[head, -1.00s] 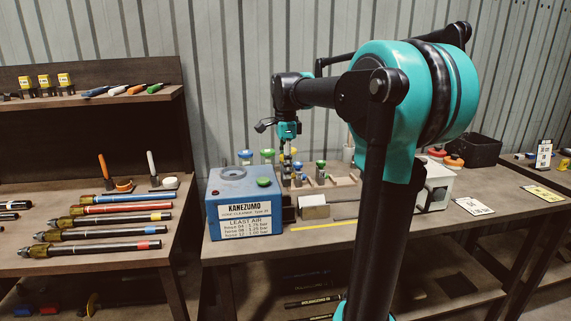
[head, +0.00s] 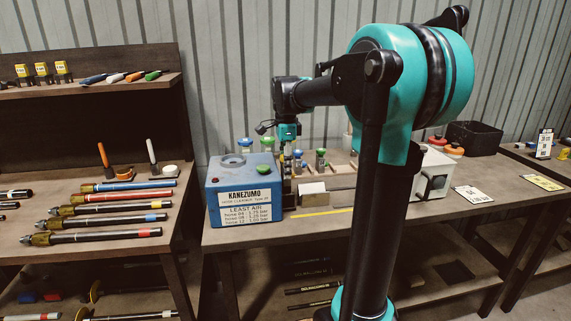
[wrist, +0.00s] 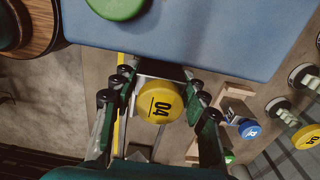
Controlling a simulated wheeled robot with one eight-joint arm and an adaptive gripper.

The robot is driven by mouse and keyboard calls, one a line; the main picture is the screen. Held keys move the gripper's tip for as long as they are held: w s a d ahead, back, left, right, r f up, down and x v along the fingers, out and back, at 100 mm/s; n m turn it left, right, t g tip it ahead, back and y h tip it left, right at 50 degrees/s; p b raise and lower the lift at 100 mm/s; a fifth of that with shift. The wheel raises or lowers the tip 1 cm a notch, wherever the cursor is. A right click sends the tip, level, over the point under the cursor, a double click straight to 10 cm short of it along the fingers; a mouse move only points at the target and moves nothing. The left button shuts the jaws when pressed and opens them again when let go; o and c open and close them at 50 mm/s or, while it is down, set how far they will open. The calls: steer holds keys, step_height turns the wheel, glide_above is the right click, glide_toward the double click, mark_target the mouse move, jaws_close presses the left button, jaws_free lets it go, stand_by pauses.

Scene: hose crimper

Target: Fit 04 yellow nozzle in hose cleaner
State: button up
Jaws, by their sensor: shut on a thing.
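In the wrist view my gripper (wrist: 158,105) is shut on a yellow nozzle (wrist: 160,101) marked 04, with a finger on each side of its round cap. The hose cleaner is the blue box marked KANEZUMO (head: 214,208) on the bench. Its blue top also fills the upper part of the wrist view (wrist: 220,35), just beyond the held nozzle. It has a round opening (head: 232,161) and a green button (head: 267,167). In the head view my gripper (head: 287,165) is beside the box's right edge, and the nozzle's lower end cannot be made out.
A second yellow nozzle marked 04 (wrist: 307,136) stands at the right of the wrist view. A wooden rack (head: 338,157) with blue and green nozzles stands right of the cleaner. A grey block (head: 313,195) sits in front of it. Hoses lie on the left shelf.

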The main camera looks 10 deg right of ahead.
mark_target(286, 185)
steer(key=shift+f, duration=2.85)
steer(key=shift+s+f, duration=0.25)
steer(key=shift+f, duration=0.25)
jaws_close()
steer(key=shift+c, duration=0.3)
jaws_free()
steer(key=shift+w+f, duration=0.1)
steer(key=shift+f, duration=0.15)
steer(key=o, duration=2)
steer(key=shift+w, duration=0.1)
steer(key=shift+r, duration=0.1)
step_height(286, 185, up, 12)
steer(key=shift+f, duration=0.1)
